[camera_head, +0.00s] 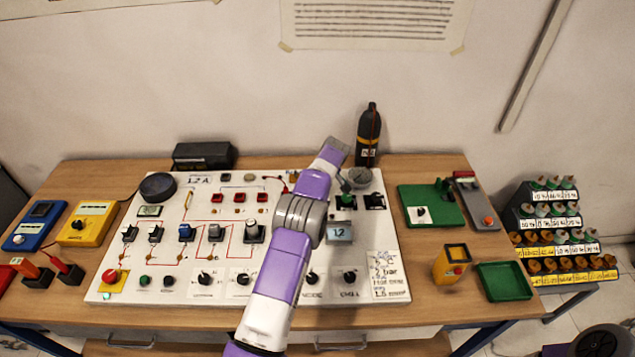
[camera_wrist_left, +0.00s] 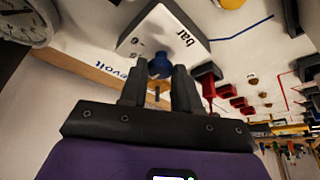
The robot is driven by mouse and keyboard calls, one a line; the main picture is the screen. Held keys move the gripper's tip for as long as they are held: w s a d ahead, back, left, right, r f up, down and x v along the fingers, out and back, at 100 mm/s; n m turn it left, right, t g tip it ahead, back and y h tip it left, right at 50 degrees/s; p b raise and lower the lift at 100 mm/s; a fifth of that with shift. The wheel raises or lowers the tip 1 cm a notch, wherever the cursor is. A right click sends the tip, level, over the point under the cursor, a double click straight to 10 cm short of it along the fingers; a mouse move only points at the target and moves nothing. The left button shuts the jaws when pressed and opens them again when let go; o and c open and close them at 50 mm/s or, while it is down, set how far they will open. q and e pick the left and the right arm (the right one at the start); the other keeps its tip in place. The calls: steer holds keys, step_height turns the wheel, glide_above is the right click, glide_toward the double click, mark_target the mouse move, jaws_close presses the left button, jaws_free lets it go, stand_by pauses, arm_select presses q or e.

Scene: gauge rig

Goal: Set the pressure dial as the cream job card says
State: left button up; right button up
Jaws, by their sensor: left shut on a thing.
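The blue pressure knob (camera_wrist_left: 160,66) sits on a white block marked "bar" (camera_wrist_left: 178,40) in the left wrist view. My left gripper (camera_wrist_left: 159,76) is shut on this knob, one dark finger on each side. In the head view my purple and white left arm crosses the panel and hides part of it. The cream job card (camera_head: 389,276) lies at the panel's lower right; "bar" and what looks like "1.5" show, but the rest is too small to read surely. A small grey display (camera_head: 339,232) reads about 1.2. My right gripper is not in view.
The white panel (camera_head: 125,215) carries several switches and knobs close around the arm. A round gauge (camera_wrist_left: 25,22) is near the gripper. A black bottle (camera_head: 369,137) stands behind the panel. A green board (camera_head: 430,206) and a green tray (camera_head: 504,281) lie at right.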

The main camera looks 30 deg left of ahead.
arm_select(q)
steer(key=shift+w+n+g+p, duration=0.1)
steer(key=shift+n+g+p, duration=0.35)
steer(key=shift+n, duration=0.45)
steer(key=o, duration=1.1)
steer(key=shift+c, duration=0.2)
steer(key=v, duration=0.7)
steer(key=shift+d+r, duration=0.2)
steer(key=shift+r, duration=0.05)
